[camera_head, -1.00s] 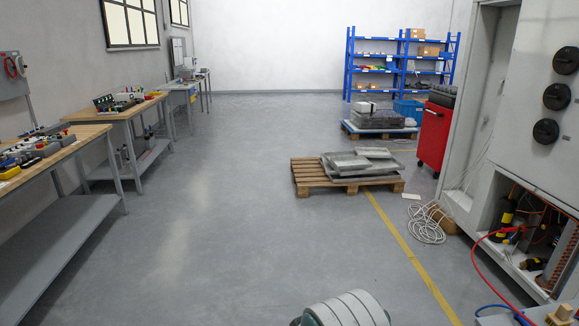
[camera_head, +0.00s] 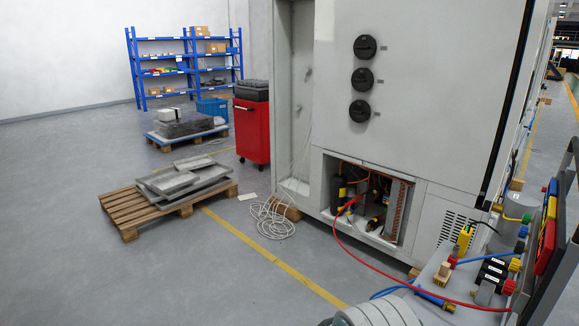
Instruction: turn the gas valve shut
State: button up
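No part is clearly marked as the gas valve. A tall grey cabinet (camera_head: 445,85) has three round black knobs (camera_head: 364,78) on its front, one above another. Low in the cabinet is an opening with pipes, a copper-coloured coil (camera_head: 392,212) and dark cylindrical parts. A red hose (camera_head: 352,245) runs from the opening to a group of fittings (camera_head: 492,272) at the lower right, with red, yellow, blue and black parts. A yellow fitting (camera_head: 465,237) stands there too. My gripper is not in view. A rounded grey part, perhaps mine, shows at the bottom edge.
A wooden pallet (camera_head: 125,216) with metal plates stands on the left floor. A red tool cabinet (camera_head: 252,129) stands beside the grey cabinet. White cable (camera_head: 270,219) lies coiled on the floor. Blue shelving (camera_head: 133,75) stands at the back. The floor in front left is clear.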

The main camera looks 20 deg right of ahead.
aim_at(527, 217)
jog(key=i+z, duration=0.15)
jog(key=z, duration=0.25)
jog(key=i+j+z, duration=0.1)
jog(key=z, duration=0.3)
jog(key=i+j+z, duration=0.1)
jog(key=z, duration=0.25)
jog(key=i+j+z, duration=0.1)
jog(key=j+z, duration=0.15)
jog(key=z, duration=0.15)
jog(key=i+j+z, duration=0.15)
jog(key=z, duration=0.2)
jog(key=i+j+z, duration=0.15)
jog(key=z, duration=0.2)
jog(key=j+z, duration=0.45)
jog(key=j, duration=0.45)
jog(key=k+j+z, duration=0.2)
jog(key=j, duration=0.4)
jog(key=i+j+z, duration=0.2)
jog(key=j, duration=0.2)
jog(key=i+j+z, duration=0.2)
jog(key=j, duration=0.2)
jog(key=j+z, duration=0.2)
jog(key=j, duration=0.25)
jog(key=j+z, duration=0.2)
jog(key=j, duration=0.25)
jog(key=i+j+z, duration=0.25)
jog(key=i+j, duration=0.25)
jog(key=j, duration=0.15)
